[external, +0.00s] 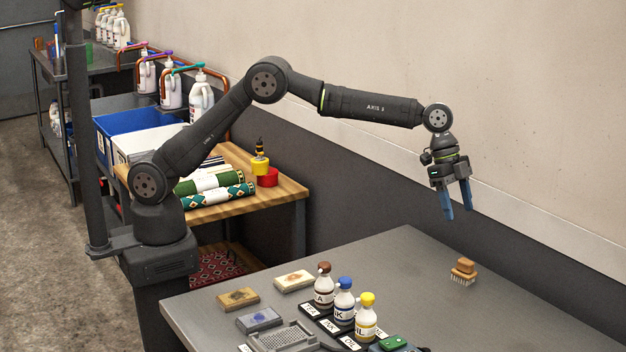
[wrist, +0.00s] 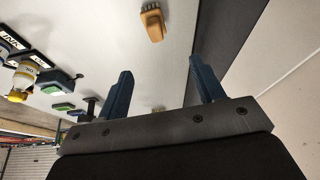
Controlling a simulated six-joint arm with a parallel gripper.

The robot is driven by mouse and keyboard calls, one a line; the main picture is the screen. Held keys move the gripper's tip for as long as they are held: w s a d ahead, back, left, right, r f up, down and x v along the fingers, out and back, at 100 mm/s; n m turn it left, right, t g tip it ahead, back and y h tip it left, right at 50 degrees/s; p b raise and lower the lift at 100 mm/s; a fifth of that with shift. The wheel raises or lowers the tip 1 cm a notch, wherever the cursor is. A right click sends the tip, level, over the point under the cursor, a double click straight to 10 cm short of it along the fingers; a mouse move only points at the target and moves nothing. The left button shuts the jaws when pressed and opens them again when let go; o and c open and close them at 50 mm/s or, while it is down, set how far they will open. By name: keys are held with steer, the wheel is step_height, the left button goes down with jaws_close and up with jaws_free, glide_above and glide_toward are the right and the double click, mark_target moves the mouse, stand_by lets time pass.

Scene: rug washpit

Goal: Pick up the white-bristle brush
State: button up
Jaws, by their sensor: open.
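A small wooden brush (external: 463,268) with pale bristles facing down stands on the grey table, near its back edge by the wall. In the wrist view, a tan wooden brush (wrist: 152,24) shows beyond the fingers, near the top; it appears to be the same one. My gripper (external: 457,212) has two blue fingers pointing down, apart and empty. It hangs in the air above the table, with the brush below it. In the wrist view, the fingers (wrist: 161,68) are wide apart with nothing between their tips.
Three labelled bottles with brown, blue and yellow (external: 366,318) caps stand left of the brush. Near them are a grey tray (external: 283,338), several small blocks and a green-topped item (external: 392,343). The wall (external: 540,215) runs close behind the table. The table around the brush is clear.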

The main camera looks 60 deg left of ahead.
mark_target(465, 260)
steer(key=x, duration=1)
steer(key=shift+f, duration=0.35)
steer(key=shift+s+x, duration=0.15)
steer(key=shift+x, duration=1.2)
steer(key=shift+s+x, duration=0.2)
steer(key=shift+x, duration=1.15)
steer(key=shift+a, duration=0.2)
steer(key=c, duration=1.1)
